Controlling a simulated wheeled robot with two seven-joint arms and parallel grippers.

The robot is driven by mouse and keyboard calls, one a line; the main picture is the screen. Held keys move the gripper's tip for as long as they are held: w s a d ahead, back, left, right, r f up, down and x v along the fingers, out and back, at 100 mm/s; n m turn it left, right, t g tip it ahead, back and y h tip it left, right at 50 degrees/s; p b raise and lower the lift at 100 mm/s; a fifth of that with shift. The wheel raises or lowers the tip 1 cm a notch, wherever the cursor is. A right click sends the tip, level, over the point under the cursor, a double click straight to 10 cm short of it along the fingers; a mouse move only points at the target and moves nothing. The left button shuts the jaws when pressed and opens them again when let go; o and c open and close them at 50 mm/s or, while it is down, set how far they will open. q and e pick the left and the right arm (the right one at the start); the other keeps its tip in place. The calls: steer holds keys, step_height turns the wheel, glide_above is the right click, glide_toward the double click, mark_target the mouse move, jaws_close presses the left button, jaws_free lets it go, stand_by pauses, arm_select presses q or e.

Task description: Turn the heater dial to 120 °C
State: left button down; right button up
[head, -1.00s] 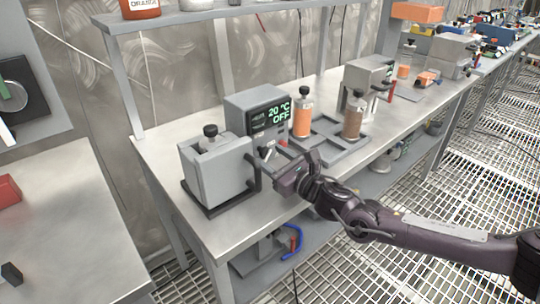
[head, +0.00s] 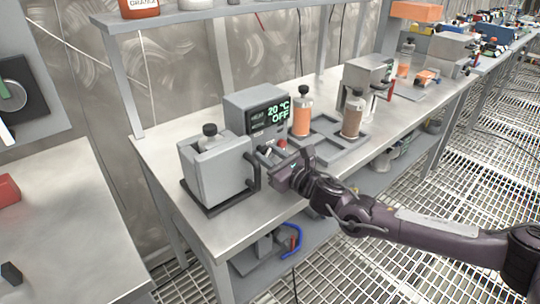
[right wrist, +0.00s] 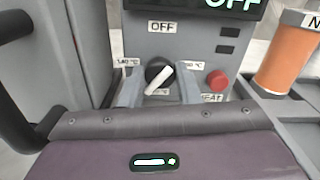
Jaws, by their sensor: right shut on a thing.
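The heater (head: 258,114) is a grey box on the steel bench, its display (head: 279,112) reading "20 °C OFF". Its dial, a black knob with a white pointer bar (right wrist: 158,75), shows in the right wrist view. The bar lies slanted, lower left to upper right. Labels surround it: "OFF" above, "140 °C" at left, others partly hidden. My right gripper (right wrist: 160,90) is shut on the dial, one finger on each side. In the head view the right gripper (head: 268,158) is at the heater's lower front, hiding the dial. My left gripper is not in view.
A red button (right wrist: 217,79) is just right of the dial. A grey container with a black-capped bottle (head: 215,170) stands left of the gripper, its black handle close by. An orange bottle (head: 302,114) and a brown bottle (head: 352,115) stand on the right.

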steer(key=shift+m, duration=0.4)
steer(key=m, duration=0.2)
steer(key=shift+m, duration=0.4)
steer(key=shift+m+b, duration=0.3)
steer(key=shift+m, duration=0.7)
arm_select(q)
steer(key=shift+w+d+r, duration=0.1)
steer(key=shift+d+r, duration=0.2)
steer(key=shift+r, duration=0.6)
arm_select(e)
steer(key=shift+m, duration=0.5)
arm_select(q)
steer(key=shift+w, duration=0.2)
